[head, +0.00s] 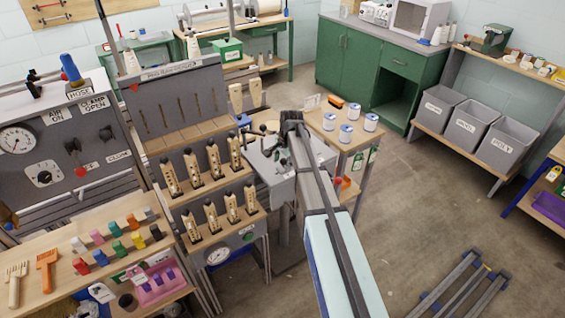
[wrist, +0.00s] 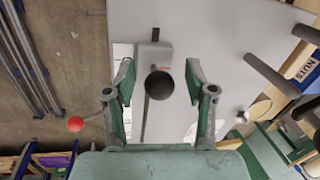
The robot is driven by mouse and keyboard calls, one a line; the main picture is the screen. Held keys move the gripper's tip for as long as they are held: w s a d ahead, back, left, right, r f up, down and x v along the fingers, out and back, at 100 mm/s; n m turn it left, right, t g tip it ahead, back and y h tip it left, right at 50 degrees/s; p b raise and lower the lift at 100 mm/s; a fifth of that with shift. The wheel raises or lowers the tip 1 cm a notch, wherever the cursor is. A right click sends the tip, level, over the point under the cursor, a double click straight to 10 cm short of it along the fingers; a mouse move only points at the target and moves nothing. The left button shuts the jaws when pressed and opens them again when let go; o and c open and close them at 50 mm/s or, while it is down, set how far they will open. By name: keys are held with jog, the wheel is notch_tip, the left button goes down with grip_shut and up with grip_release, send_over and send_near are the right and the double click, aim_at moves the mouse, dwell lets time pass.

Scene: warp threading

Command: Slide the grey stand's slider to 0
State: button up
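The grey stand (head: 283,188) stands in the middle of the head view, partly hidden by my arm. In the wrist view its flat grey top (wrist: 222,50) fills the middle, with a straight dark slot in it. The slider (wrist: 142,58) is a grey block on that slot with a round black knob (wrist: 159,85). White scale strips lie beside the slot, but I cannot read their marks. My gripper (wrist: 161,72) is open, with one finger on each side of the knob and a visible gap to both. In the head view my gripper (head: 291,124) is over the stand's top.
A red ball lever (wrist: 75,124) is beside the left finger in the wrist view. Dark handles (wrist: 270,75) stick out at the right. A wooden table with several white-and-blue tins (head: 345,133) is right of the stand. A rack with patterned pegs (head: 192,165) stands left.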

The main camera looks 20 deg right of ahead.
jog(key=shift+r, duration=0.1)
notch_tip(320, 180, up, 12)
jog(key=s+d, duration=0.1)
jog(key=s, duration=0.1)
dwell(0.3)
jog(key=shift+f, duration=0.2)
jog(key=s+a+f+n+g, duration=0.2)
jog(key=s+f+n, duration=0.3)
jog(key=s+f, duration=0.85)
jog(key=s+a+f+n+g, duration=0.1)
jog(key=s+a+f+n, duration=0.3)
jog(key=s+f, duration=0.95)
jog(key=s+f+n+g, duration=0.1)
jog(key=s+f, duration=0.4)
jog(key=s, duration=0.5)
jog(key=s+a+f+n+g, duration=0.1)
jog(key=s+f+g, duration=0.2)
jog(key=s+f, duration=0.3)
jog(key=s+a+f+n+g+h, duration=0.1)
jog(key=s+f, duration=0.5)
jog(key=s, duration=0.9)
jog(key=shift+a+f+g, duration=0.15)
jog(key=shift+a+g, duration=0.1)
jog(key=shift+g, duration=0.15)
